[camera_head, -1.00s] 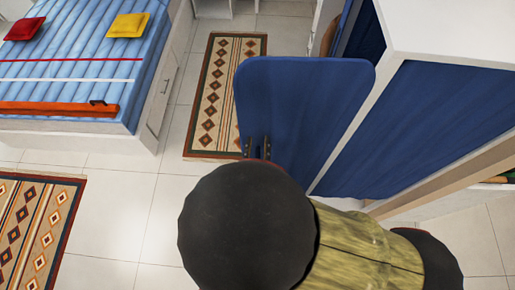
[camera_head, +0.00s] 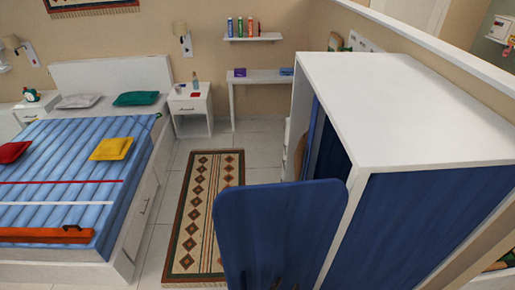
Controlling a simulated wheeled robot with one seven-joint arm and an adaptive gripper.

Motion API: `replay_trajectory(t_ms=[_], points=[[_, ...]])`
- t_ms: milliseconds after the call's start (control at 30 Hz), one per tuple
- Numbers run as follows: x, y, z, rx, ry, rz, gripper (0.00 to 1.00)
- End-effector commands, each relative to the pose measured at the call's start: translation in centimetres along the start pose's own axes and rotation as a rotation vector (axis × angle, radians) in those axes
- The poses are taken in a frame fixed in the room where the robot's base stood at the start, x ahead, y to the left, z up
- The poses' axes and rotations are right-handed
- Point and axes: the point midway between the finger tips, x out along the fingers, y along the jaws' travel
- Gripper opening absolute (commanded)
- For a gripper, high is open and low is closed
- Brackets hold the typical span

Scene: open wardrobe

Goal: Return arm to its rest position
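My gripper and arm do not show in the current head view. The open blue wardrobe door (camera_head: 275,235) stands at the lower middle, its rounded top edge facing me. It is swung out from the white wardrobe (camera_head: 415,105), which fills the right side. The wardrobe's blue side panel (camera_head: 415,215) shows below its white top. Its inside is mostly hidden behind the door and the top.
A bed (camera_head: 70,185) with blue cover and several pillows stands on the left. A patterned rug (camera_head: 205,215) lies on the tiled floor between bed and wardrobe. A white nightstand (camera_head: 190,110), a low desk (camera_head: 260,78) and a wall shelf (camera_head: 252,39) are at the back.

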Motion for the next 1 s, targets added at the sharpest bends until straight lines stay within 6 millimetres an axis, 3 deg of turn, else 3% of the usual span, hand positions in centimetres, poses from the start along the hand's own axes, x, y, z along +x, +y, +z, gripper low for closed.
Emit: replay_trajectory(t_ms=[100,267,367,533,667,800,1000], points=[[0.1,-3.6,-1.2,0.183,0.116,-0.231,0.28],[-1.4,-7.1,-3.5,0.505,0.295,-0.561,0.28],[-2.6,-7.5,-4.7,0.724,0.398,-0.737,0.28],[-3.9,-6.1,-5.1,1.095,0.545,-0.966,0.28],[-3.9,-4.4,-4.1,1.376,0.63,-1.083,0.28],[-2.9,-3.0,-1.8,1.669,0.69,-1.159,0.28],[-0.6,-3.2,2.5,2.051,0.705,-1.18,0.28]])
